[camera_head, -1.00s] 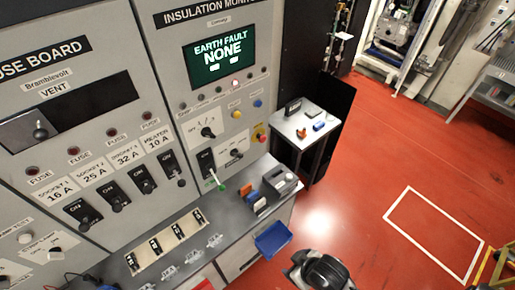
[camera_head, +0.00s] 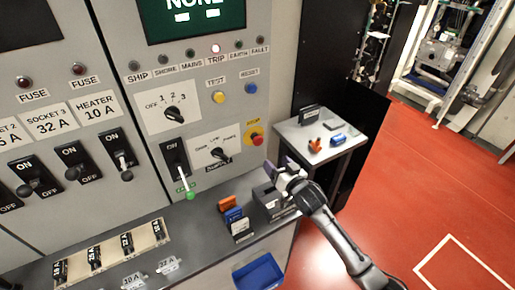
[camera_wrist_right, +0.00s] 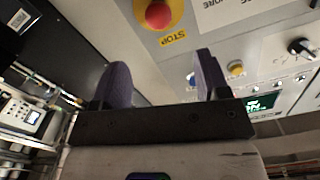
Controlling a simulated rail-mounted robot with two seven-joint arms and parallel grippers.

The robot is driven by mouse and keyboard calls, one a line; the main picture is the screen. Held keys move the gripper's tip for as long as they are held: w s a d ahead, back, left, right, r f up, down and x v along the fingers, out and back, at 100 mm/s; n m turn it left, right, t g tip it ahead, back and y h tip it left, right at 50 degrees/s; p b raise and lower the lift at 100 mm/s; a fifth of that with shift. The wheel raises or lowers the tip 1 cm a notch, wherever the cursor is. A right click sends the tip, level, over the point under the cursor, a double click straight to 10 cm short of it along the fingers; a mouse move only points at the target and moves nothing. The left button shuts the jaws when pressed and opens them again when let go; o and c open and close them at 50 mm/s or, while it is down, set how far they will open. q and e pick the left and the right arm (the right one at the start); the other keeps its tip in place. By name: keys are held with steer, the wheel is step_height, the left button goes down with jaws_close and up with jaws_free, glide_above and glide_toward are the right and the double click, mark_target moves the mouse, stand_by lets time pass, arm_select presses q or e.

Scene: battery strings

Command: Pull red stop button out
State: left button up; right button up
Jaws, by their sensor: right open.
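The red stop button (camera_head: 257,139) sits on a yellow round base on the grey panel, under a STOP label. In the right wrist view the red button (camera_wrist_right: 158,15) is at the top, beyond the fingers and a little left of the midline between them. My right gripper (camera_head: 278,166) is open and empty, below and right of the button, apart from it. Its two purple-grey fingers (camera_wrist_right: 158,82) stand wide apart in the wrist view. Whether the button is pushed in or out cannot be told. My left gripper is not in view.
Blue (camera_head: 250,88) and yellow (camera_head: 219,97) buttons and rotary switches surround the stop button. The bench (camera_head: 190,235) below carries orange and blue items. A side table (camera_head: 320,138) stands at right.

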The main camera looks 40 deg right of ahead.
mark_target(260, 142)
steer(key=w, duration=0.4)
steer(key=w+d, duration=0.1)
steer(key=w, duration=0.2)
steer(key=w+d+b, duration=0.1)
steer(key=w, duration=0.3)
steer(key=shift+w, duration=0.35)
steer(key=shift+w+d, duration=0.2)
steer(key=shift+w, duration=0.75)
